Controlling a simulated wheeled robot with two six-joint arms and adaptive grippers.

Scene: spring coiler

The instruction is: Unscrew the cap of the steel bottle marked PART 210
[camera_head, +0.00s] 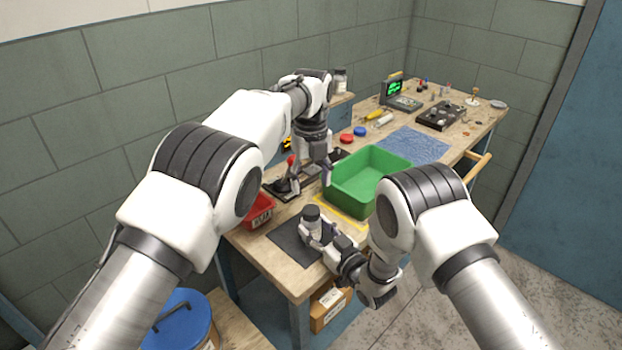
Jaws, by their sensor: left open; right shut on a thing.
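The steel bottle (312,229) with a dark cap (311,212) stands upright on a dark mat (287,240) near the front left corner of the workbench. Its PART 210 marking is too small to read here. My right gripper (317,238) is low beside the bottle and shut on its body. The cap is on top of the bottle, clear of the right fingers. My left gripper (327,174) is open and empty, pointing down above the bench, behind and above the bottle, near the green bin's left side.
A green bin (353,204) stands right behind the bottle. A red bin (259,211) and a red-knobbed lever device (289,178) are to the left. A blue mat (414,145), a small screen device (400,95) and a dark control box (446,115) lie farther back.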

